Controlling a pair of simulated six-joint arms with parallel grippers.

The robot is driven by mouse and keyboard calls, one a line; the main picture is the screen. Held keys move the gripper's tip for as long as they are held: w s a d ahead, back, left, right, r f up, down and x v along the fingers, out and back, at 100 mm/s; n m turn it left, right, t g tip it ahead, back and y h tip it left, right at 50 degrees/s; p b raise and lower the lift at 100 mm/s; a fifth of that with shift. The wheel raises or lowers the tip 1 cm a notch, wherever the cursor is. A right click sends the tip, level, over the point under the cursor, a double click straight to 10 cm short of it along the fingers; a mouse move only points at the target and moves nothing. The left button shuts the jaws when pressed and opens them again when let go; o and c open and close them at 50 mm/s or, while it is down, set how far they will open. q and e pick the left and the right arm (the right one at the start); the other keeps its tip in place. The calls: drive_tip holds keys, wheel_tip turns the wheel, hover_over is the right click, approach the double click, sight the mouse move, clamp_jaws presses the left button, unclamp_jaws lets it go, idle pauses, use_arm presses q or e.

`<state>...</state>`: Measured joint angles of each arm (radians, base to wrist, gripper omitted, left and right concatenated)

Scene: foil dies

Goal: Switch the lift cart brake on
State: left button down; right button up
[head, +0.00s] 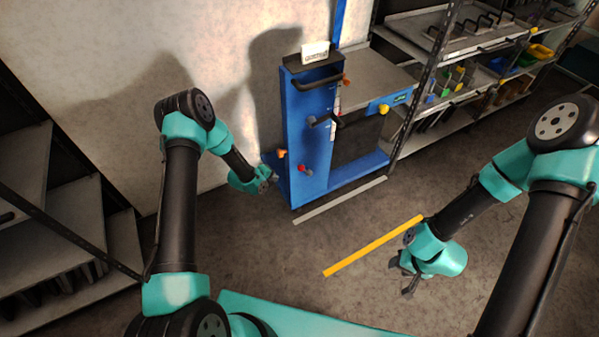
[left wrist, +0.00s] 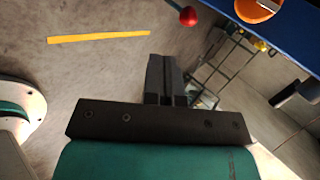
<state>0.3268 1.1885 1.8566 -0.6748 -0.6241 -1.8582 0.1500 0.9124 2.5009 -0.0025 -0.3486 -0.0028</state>
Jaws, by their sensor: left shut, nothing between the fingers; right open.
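The blue lift cart (head: 308,135) stands against the wall in the middle of the head view. Low on it are a red ball knob (head: 302,168) and an orange part (head: 281,153); I cannot tell which is the brake. In the left wrist view the red knob (left wrist: 188,16) shows at the top, with the orange part (left wrist: 258,10) to its right against blue metal. My left gripper (head: 270,182) is shut and empty, beside the cart's lower left side. Its fingers (left wrist: 166,82) appear apart from the red knob. My right gripper (head: 407,283) is open and empty, above the floor at right.
A yellow floor strip (head: 374,246) and a grey strip (head: 340,199) lie in front of the cart. Shelving (head: 455,85) with trays and coloured bins stands at right. Grey steps or shelves (head: 60,225) stand at left.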

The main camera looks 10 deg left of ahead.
use_arm(q)
approach(305, 171)
drive_tip(key=shift+w+f, duration=1)
drive_tip(key=shift+f, duration=0.3)
